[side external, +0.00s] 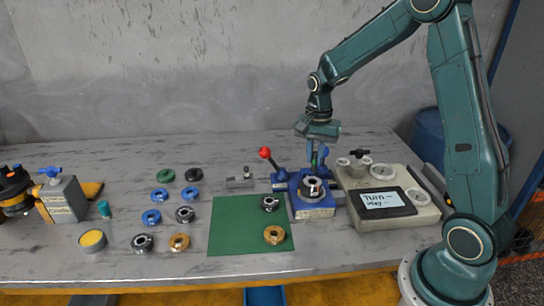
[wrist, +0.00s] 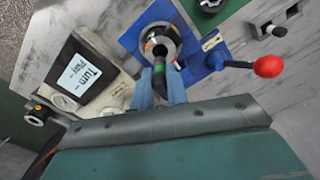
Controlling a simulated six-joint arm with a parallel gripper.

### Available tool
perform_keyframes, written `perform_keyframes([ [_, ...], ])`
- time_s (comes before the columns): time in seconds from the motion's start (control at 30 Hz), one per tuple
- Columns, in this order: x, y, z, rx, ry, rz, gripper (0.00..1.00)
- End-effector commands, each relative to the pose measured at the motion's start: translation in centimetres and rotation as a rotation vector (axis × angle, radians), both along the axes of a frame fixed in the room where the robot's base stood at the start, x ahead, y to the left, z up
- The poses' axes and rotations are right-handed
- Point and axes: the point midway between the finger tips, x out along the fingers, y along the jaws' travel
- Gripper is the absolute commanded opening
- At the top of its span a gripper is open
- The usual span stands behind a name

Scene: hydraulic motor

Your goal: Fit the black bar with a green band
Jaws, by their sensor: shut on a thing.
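My gripper (side external: 316,152) is shut on the black bar with a green band (wrist: 159,74). The bar stands roughly upright between the two blue fingers, and its green band also shows in the side view (side external: 314,160). Below it, a dark metal ring-shaped part (side external: 312,187) sits in the blue fixture (side external: 318,212). In the wrist view the ring (wrist: 160,40) shows its open centre close to the bar's lower end. The bar's end appears at or just above the ring; I cannot tell whether it has entered the opening.
A red-knobbed lever (side external: 265,153) stands left of the fixture. A grey box with a screen (side external: 388,203) stands close on the right. A green mat (side external: 232,235) with ring parts lies front left. Several coloured rings (side external: 151,217) lie farther left.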

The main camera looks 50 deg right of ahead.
Motion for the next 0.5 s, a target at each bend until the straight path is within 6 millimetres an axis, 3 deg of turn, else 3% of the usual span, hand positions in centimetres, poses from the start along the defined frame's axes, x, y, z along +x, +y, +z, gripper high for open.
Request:
perform_keyframes([
  [0.5,0.0,0.0,-2.2,0.0,0.0,0.0,0.0],
])
